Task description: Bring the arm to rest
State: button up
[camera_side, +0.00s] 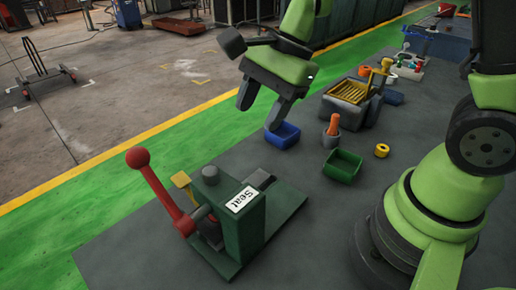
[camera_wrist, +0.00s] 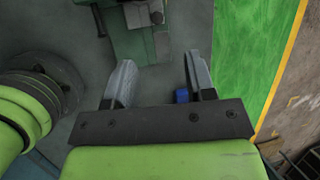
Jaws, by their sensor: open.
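My gripper (camera_side: 258,105) hangs in the air above the table, up and to the right of the green machine in the side view. Its two grey fingers point down and stand apart with nothing between them. In the wrist view my gripper (camera_wrist: 160,85) shows both fingers spread, with bare table between them. The green machine (camera_side: 238,225) has a white label reading "Seat" and a red lever (camera_side: 163,195) with a ball knob, tilted up to the left. Part of the machine (camera_wrist: 133,40) shows at the top of the wrist view, apart from the fingers.
A blue bin (camera_side: 282,136) and a dark green bin (camera_side: 342,166) stand on the grey table. An orange-handled thing in a grey cup (camera_side: 331,138), a yellow ring (camera_side: 382,150) and a crate with yellow slats (camera_side: 353,95) are close by. Table space between machine and bins is clear.

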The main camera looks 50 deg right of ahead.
jog(key=s+d+r+n+t+h, duration=0.1)
jog(key=s+d+r+n+t, duration=0.1)
jog(key=s+r+n, duration=0.3)
jog(key=s+d+r+n+t+h, duration=0.1)
jog(key=s+r+n+t, duration=0.1)
jog(key=s+r+n, duration=0.4)
jog(key=shift+s+d+n+t, duration=0.4)
jog(key=shift+s+n, duration=0.55)
jog(key=shift+n, duration=0.05)
